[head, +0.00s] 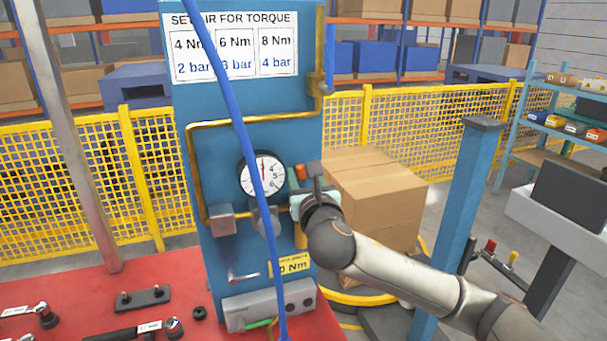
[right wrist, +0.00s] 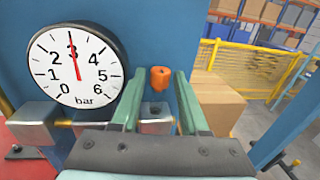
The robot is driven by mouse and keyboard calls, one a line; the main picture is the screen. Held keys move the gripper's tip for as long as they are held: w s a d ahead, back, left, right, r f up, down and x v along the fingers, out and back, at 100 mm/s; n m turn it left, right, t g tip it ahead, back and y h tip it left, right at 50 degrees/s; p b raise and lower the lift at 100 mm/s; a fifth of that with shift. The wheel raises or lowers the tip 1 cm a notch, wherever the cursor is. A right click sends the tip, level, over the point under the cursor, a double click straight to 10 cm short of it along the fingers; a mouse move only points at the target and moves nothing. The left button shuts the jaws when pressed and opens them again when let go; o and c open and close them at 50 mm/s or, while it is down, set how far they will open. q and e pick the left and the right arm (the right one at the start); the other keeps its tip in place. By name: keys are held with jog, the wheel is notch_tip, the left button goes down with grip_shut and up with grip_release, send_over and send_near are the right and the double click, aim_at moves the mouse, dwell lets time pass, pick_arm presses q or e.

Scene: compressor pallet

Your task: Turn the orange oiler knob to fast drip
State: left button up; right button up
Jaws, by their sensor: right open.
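The orange oiler knob (head: 301,172) sits on the blue panel, just right of the round pressure gauge (head: 250,190). In the right wrist view the orange knob (right wrist: 160,78) stands upright above a metal block. My right gripper (head: 308,180) is at the panel beside the knob. In the right wrist view its two green fingers (right wrist: 160,88) are open, one on each side of the knob, with gaps visible. Whether the tips reach the knob's depth I cannot tell. My left gripper is not in view.
The gauge (right wrist: 75,62) reads about 3 bar. A blue hose (head: 237,110) hangs in front of the panel (head: 215,110). Brass pipes run around the gauge. A cardboard box (head: 370,190) and a blue post (head: 465,200) stand to the right. Tools lie on the red table (head: 80,290).

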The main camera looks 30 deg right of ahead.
grip_shut()
jog(key=shift+s+d+n+y, duration=0.1)
jog(key=shift+n+y, duration=0.2)
dwell(0.3)
jog(key=n+y, duration=0.3)
jog(key=y, duration=0.1)
jog(key=d+n+y, duration=0.1)
jog(key=n+y, duration=0.1)
jog(key=y, duration=0.2)
jog(key=n+y, duration=0.3)
jog(key=y, duration=0.2)
jog(key=shift+d+r+n, duration=0.1)
jog(key=shift+d+n, duration=0.2)
jog(key=shift+d, duration=0.1)
jog(key=shift+y, duration=0.4)
